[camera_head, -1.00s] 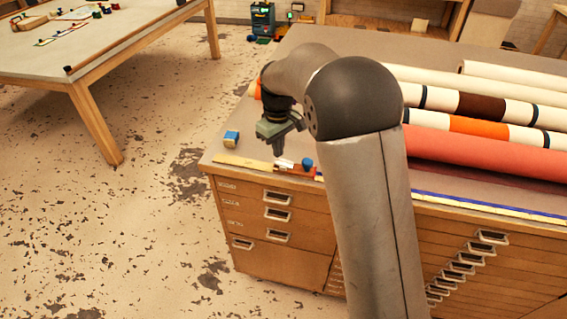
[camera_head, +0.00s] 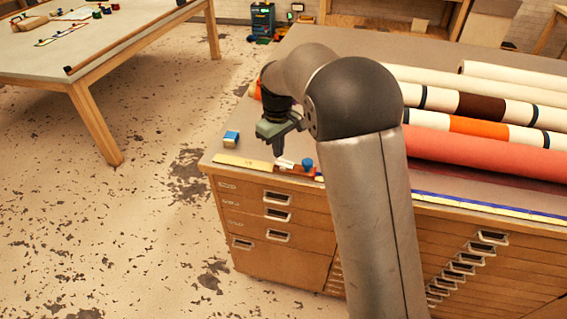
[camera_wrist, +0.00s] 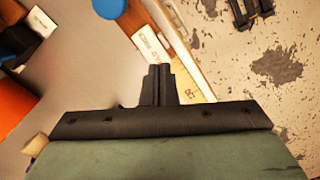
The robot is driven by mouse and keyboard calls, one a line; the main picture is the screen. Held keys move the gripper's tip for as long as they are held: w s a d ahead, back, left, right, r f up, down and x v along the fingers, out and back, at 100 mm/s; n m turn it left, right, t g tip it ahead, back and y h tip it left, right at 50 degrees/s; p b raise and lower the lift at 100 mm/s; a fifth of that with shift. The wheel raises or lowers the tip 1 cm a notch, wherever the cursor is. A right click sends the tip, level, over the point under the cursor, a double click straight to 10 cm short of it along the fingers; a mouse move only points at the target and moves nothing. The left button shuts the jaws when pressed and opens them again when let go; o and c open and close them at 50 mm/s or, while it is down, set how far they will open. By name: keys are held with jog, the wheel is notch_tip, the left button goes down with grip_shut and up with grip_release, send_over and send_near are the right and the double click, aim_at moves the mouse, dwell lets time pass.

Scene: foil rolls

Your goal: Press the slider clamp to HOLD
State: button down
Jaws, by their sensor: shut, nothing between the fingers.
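The slider clamp appears to be the short reddish-brown piece (camera_head: 297,170) with a round blue knob (camera_head: 307,162) on the cabinet top's front edge. The knob also shows at the top of the wrist view (camera_wrist: 109,7), partly cut off. My gripper (camera_head: 278,152) is above the front edge, left of the knob in the head view. In the wrist view my gripper (camera_wrist: 158,70) has its fingers together and empty, apart from the knob.
A pale ruler-like strip (camera_head: 242,162) runs along the front edge to the left. A small blue-and-white box (camera_head: 231,138) stands behind it. Long rolls (camera_head: 485,144) lie on the top at right. Bare cabinet top (camera_wrist: 85,75) lies left of the strip in the wrist view.

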jog(key=shift+f+b, duration=0.75)
jog(key=shift+f, duration=0.5)
dwell(0.9)
jog(key=shift+r+p, duration=2.45)
jog(key=shift+r, duration=1.15)
